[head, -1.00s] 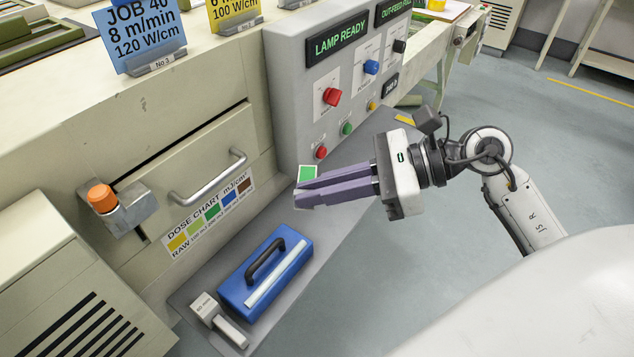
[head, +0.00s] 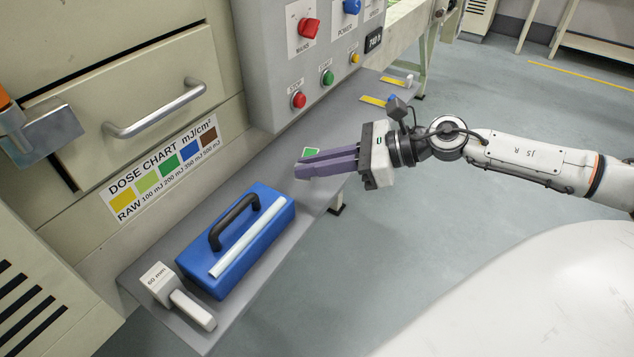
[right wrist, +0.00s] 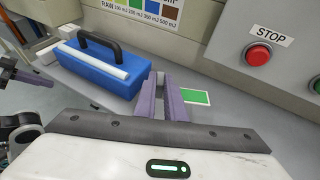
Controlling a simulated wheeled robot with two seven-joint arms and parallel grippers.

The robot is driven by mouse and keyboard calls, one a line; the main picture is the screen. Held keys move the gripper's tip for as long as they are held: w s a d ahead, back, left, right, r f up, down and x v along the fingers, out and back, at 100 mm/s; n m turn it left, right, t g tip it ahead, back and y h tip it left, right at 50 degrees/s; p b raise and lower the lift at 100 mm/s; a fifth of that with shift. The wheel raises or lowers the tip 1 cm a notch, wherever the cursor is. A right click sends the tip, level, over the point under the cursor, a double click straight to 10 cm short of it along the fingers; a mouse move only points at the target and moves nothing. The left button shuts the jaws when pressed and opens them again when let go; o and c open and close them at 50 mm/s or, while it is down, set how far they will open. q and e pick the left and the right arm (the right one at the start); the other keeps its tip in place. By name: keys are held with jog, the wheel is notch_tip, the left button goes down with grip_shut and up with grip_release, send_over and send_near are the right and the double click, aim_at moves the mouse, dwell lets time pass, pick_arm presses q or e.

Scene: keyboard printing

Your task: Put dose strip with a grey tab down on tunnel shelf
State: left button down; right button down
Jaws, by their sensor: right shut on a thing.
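The dose strip (head: 310,152) shows a green patch with a pale border beyond the fingers of my right gripper (head: 298,170). Its green face also shows in the right wrist view (right wrist: 196,96), just right of the purple fingers (right wrist: 165,98). The tunnel shelf is the long grey ledge (head: 270,172) under the machine front. The strip appears over it; I cannot tell whether it touches. Purple fingers, seemingly my left gripper's (right wrist: 22,76), show at the right wrist view's left edge, their opening unclear.
A blue case (head: 240,245) with a black handle and a whitish 60 mm block (head: 180,295) occupy the shelf's near end. Yellow pieces (head: 373,100) lie at its far end. The control panel (head: 262,50) with buttons rises behind.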

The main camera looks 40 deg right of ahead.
aim_at(314, 198)
notch_tip(314, 198, down, 4)
jog(key=shift+r+b, duration=0.1)
jog(key=shift+b, duration=0.3)
jog(key=shift+f, duration=0.4)
jog(key=shift+f, duration=0.2)
jog(key=c, duration=1.8)
grip_release()
jog(key=shift+c, duration=0.2)
jog(key=shift+r, duration=0.1)
